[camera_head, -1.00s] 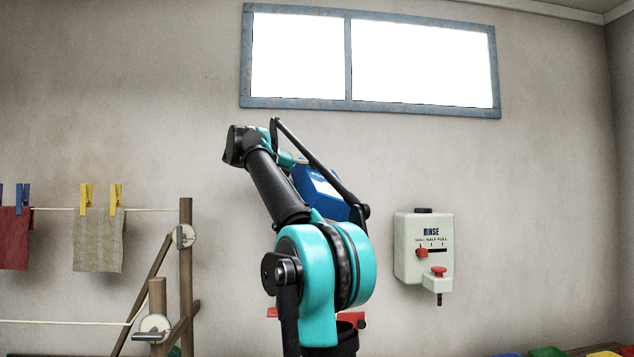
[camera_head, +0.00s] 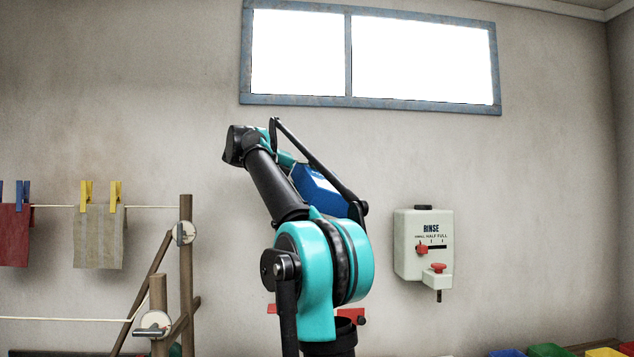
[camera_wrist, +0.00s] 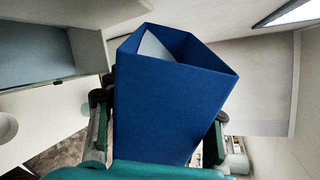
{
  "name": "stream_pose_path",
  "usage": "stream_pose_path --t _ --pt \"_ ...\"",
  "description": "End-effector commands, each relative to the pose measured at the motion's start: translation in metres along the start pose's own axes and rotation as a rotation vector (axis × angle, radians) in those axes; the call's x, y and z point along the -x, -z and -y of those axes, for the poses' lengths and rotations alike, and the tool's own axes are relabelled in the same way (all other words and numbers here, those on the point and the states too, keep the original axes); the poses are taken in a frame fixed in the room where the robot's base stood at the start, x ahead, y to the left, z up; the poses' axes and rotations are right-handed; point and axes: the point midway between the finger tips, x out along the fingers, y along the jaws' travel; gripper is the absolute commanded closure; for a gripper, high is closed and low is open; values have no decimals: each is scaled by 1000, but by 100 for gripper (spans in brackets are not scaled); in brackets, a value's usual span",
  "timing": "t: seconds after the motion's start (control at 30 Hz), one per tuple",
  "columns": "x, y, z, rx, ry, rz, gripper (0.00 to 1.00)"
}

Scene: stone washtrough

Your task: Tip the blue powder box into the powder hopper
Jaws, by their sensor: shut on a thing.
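The blue powder box (camera_head: 322,191) shows in the head view, partly hidden behind my arm and tilted, with a strip of white on its upper side. In the wrist view the blue box (camera_wrist: 172,112) fills the middle, and its open mouth shows a pale surface inside. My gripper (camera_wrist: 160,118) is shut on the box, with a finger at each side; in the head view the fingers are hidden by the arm. I cannot pick out the powder hopper for certain; a grey open-fronted shape (camera_wrist: 88,50) stands at the upper left of the wrist view.
A white RINSE dispenser (camera_head: 423,250) with red controls hangs on the wall to the right. A wooden drying rack (camera_head: 186,270) with pegged cloths (camera_head: 98,237) stands at left. Coloured items (camera_head: 545,350) line the lower right edge. A window (camera_head: 370,58) is above.

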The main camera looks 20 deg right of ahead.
Motion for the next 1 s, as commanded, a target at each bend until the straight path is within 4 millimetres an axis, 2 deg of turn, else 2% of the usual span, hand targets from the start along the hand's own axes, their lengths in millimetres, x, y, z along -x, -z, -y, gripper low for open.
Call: stream_pose_path --t 1.0 --pt "-4 4 -9 96 2 -34 100"
